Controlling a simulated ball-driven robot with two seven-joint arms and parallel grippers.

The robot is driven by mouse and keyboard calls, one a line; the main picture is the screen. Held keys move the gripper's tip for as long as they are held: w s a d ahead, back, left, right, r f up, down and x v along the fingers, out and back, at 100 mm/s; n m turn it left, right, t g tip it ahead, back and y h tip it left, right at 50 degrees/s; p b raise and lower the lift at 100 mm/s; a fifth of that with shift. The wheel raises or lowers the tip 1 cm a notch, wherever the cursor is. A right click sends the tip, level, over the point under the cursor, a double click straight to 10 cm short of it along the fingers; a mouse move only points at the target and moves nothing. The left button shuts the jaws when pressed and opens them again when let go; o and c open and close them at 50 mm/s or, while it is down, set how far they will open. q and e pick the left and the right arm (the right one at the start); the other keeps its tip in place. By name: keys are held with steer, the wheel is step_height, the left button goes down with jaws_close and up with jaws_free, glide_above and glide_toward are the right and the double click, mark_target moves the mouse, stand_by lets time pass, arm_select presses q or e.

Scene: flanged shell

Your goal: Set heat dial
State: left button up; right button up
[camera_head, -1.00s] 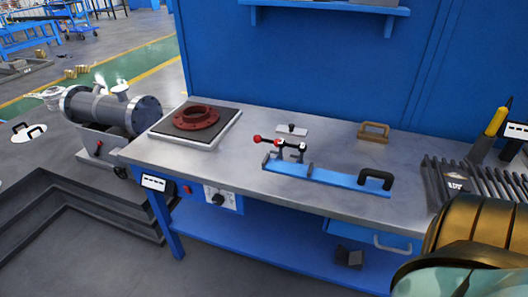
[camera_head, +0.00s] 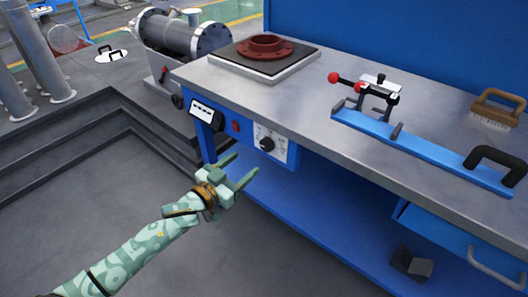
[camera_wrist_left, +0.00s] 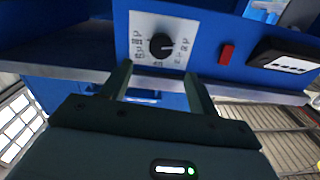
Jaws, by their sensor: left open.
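The heat dial (camera_head: 267,144) is a black round knob on a white marked panel (camera_head: 281,152) on the front of the blue workbench. In the left wrist view the dial (camera_wrist_left: 161,46) sits ahead of the fingers, its pale pointer mark towards the right of the picture. My left gripper (camera_head: 243,169) is open and empty, in front of and a little below the dial, apart from it. Its two fingers also show in the left wrist view (camera_wrist_left: 160,82), on either side below the dial. My right gripper is out of view.
A red switch (camera_head: 235,126) and a small display (camera_head: 203,112) sit left of the dial. On the bench stand a hot plate (camera_head: 285,68) with a red flange (camera_head: 265,47), a blue clamp bar (camera_head: 425,150) and a brush (camera_head: 498,108). A drawer handle (camera_head: 495,268) juts out at lower right.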

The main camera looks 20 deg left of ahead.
mark_target(265, 146)
arm_select(q)
steer(key=b+x, duration=0.1)
steer(key=x, duration=0.1)
steer(key=b+x, duration=0.1)
steer(key=x, duration=0.1)
steer(key=f+x, duration=0.1)
steer(key=x, duration=0.2)
steer(key=shift+a+b, duration=0.1)
steer(key=shift+b, duration=0.3)
steer(key=shift+w+d+r+b, duration=0.15)
steer(key=shift+w+d, duration=0.05)
steer(key=shift+w, duration=0.25)
steer(key=shift+w+d+r+b, duration=0.1)
steer(key=shift+w+d+b, duration=0.05)
steer(key=shift+w, duration=0.3)
steer(key=shift+w+r, duration=0.1)
steer(key=shift+w, duration=0.1)
steer(key=c, duration=1)
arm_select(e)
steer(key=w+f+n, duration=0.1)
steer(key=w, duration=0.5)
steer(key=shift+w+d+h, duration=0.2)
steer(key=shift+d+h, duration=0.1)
